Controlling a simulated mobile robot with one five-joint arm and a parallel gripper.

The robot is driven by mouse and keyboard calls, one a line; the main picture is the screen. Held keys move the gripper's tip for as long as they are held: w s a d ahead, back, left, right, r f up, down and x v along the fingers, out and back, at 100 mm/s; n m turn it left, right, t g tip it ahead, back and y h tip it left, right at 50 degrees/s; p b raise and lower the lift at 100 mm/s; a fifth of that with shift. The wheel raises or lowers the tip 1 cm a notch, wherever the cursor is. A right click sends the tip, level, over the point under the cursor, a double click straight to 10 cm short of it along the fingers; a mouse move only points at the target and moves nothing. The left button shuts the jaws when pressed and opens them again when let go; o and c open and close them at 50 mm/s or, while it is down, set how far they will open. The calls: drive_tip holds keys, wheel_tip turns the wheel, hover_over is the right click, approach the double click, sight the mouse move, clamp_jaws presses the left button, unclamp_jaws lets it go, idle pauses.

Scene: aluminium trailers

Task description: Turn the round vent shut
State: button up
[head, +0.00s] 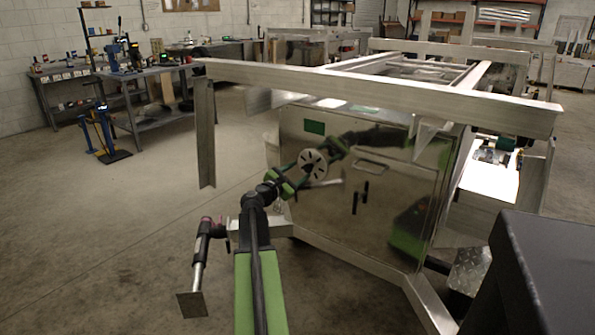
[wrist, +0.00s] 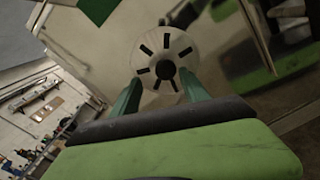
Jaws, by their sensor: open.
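The round vent (head: 312,163) is a pale metal disc on the front of a shiny metal cabinet. It also shows in the wrist view (wrist: 150,55), with a dark hub and several dark radial slots around it. My gripper (head: 300,171) is at the vent's lower left in the head view. In the wrist view its two green fingers (wrist: 160,76) are spread apart, near the lower left and lower right of the disc, with the hub between them. Nothing is held. I cannot tell whether the fingertips touch the disc.
The cabinet (head: 375,215) has a green label (head: 314,127) and dark latches (head: 360,197). A long aluminium trailer beam (head: 400,95) runs above it. A jack stand (head: 203,255) stands at the left. The floor at the left (head: 100,230) is clear.

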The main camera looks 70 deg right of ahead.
drive_tip(key=v, duration=1.8)
drive_tip(key=shift+w, duration=0.2)
idle(0.3)
idle(0.4)
